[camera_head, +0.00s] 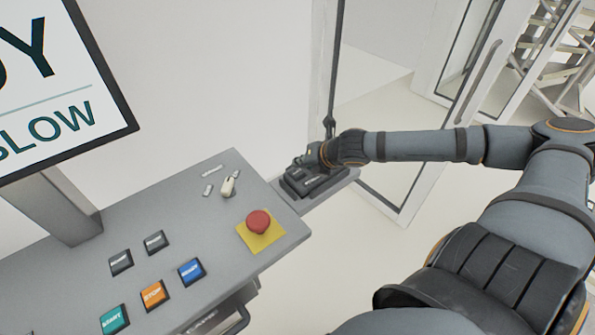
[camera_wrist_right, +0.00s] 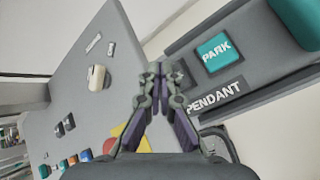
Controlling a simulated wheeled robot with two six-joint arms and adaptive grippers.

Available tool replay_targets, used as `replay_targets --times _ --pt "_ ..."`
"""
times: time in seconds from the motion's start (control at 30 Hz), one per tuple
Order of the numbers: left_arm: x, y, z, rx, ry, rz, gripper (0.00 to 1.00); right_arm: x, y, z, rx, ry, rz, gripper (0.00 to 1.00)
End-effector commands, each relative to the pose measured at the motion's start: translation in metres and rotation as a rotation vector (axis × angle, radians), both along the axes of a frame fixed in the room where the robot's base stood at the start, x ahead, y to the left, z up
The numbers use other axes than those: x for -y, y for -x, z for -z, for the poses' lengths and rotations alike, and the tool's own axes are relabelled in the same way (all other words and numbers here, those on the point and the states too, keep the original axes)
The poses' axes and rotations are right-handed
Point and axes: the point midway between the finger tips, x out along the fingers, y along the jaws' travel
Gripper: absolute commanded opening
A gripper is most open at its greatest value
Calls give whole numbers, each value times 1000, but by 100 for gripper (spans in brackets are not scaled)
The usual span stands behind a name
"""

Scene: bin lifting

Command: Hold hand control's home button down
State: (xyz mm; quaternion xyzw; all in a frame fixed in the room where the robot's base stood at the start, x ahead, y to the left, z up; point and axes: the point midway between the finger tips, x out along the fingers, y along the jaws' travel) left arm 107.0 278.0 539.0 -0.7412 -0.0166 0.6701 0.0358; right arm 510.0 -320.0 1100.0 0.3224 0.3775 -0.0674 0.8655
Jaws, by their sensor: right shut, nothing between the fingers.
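The hand control (camera_head: 301,186) is a dark unit on a small grey shelf at the console's right end. In the right wrist view a grey panel marked PENDANT (camera_wrist_right: 216,97) carries a teal PARK button (camera_wrist_right: 213,53) and a dark button (camera_wrist_right: 178,78) partly hidden by the fingers. I cannot read a home label in either view. My right gripper (camera_head: 303,160) is over the far side of the hand control. In the wrist view its fingertips (camera_wrist_right: 158,72) are together, beside the dark button. I cannot tell whether they touch it. My left gripper is not in view.
The console (camera_head: 185,225) has a red emergency stop (camera_head: 259,222) on a yellow plate, a cream switch (camera_head: 228,186) and several labelled buttons. A screen (camera_head: 55,80) stands at the left. A glass door (camera_head: 440,100) is behind my right arm.

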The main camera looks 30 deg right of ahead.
Motion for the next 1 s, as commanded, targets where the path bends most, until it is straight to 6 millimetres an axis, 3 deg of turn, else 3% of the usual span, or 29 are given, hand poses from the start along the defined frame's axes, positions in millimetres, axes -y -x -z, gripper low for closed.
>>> replay_targets --times 1.0 --pt "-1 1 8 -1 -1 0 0 0 0 8 0 0 0 0"
